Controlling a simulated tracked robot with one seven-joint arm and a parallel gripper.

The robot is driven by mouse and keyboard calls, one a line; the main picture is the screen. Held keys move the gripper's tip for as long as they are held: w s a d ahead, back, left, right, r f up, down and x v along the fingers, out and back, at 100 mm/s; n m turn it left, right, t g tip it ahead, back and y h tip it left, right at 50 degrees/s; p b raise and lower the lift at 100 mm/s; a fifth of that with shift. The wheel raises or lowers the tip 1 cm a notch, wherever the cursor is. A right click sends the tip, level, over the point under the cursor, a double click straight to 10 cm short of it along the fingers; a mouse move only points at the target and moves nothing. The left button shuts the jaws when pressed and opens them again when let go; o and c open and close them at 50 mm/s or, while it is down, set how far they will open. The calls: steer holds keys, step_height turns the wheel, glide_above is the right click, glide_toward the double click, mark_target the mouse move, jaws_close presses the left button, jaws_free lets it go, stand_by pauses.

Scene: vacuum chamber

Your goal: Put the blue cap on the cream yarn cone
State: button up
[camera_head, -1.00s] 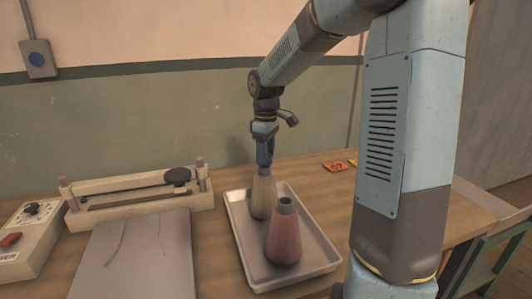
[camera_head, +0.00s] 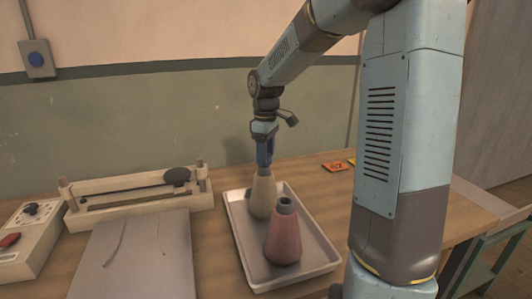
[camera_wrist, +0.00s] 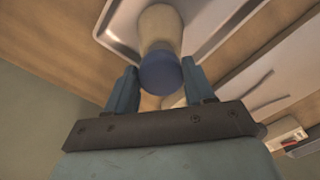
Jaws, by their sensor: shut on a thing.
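The cream yarn cone (camera_head: 262,198) stands upright in the back part of a pale tray (camera_head: 320,262). My gripper (camera_head: 265,160) points straight down right over the cone's tip. In the wrist view my gripper (camera_wrist: 160,76) has its fingers on either side of the blue cap (camera_wrist: 160,72) and is shut on it. The cap is in line with the top of the cream cone (camera_wrist: 160,25) and covers its tip from the wrist camera. In the head view the fingers hide most of the cap, so I cannot tell whether it rests on the cone or hangs just above.
A pink cone (camera_head: 283,240) with a dark grey top stands in the tray, in front of the cream cone. A wooden device with a dark knob (camera_head: 176,176) and a grey board (camera_head: 140,255) lie to the left. A control box (camera_head: 25,235) is at far left.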

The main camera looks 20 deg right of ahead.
steer(key=shift+f, duration=0.15)
steer(key=shift+f, duration=1.3)
steer(key=o, duration=1.1)
step_height(320, 180, up, 14)
steer(key=shift+f, duration=0.2)
steer(key=s+m+t, duration=0.2)
steer(key=s+m, duration=0.1)
steer(key=s, duration=0.6)
steer(key=s+m+t, duration=0.1)
steer(key=s+m, duration=0.2)
steer(key=s, duration=0.6)
steer(key=s+f+m+t, duration=0.1)
steer(key=s+m+t, duration=0.1)
steer(key=s, duration=0.7)
steer(key=shift+s+f+m+t, duration=0.1)
steer(key=shift+s+m+t, duration=0.25)
steer(key=shift+m, duration=0.55)
